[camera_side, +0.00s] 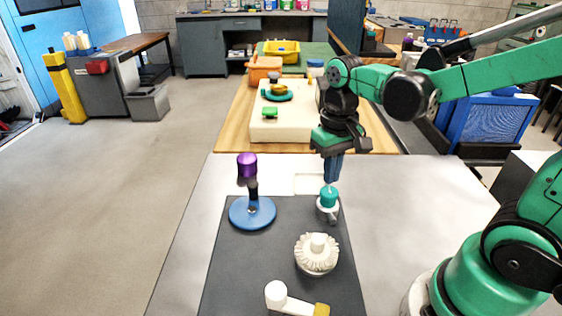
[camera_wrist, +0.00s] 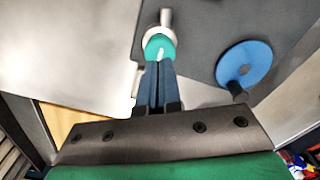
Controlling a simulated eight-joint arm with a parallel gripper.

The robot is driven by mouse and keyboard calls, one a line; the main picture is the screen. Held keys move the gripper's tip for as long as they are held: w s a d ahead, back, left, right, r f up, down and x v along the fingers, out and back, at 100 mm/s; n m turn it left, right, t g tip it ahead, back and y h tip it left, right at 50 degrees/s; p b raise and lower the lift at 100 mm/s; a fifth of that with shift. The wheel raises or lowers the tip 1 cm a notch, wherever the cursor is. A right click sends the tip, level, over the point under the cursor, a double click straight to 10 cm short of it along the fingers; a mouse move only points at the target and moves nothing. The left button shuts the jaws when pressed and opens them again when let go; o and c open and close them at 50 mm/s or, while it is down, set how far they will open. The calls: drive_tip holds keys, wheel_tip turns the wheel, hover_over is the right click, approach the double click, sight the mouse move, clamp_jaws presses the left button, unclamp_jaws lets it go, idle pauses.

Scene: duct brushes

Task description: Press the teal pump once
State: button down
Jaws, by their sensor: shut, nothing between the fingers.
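The teal pump (camera_side: 328,196) stands upright on the right part of the dark mat (camera_side: 235,275), with a pale grey base under its teal cap. It also shows in the wrist view (camera_wrist: 160,44), just beyond the fingertips. My gripper (camera_side: 331,180) points down with its blue fingers shut and empty. The fingertips are right above the teal cap. I cannot tell whether they touch it. In the wrist view the two fingers (camera_wrist: 158,64) lie side by side, and their tips overlap the near edge of the cap.
A white ribbed piece (camera_side: 317,256) and a white part with a yellow end (camera_side: 293,299) are nearer the camera. A cream block (camera_side: 280,127) lies on the wooden table behind. Bare grey tabletop (camera_side: 425,205) is at right.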

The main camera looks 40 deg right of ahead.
sight(329, 190)
drive_tip(key=shift+f, duration=1.6)
drive_tip(key=shift+r, duration=1.05)
drive_tip(key=shift+r, duration=0.1)
drive_tip(key=shift+r, duration=2.95)
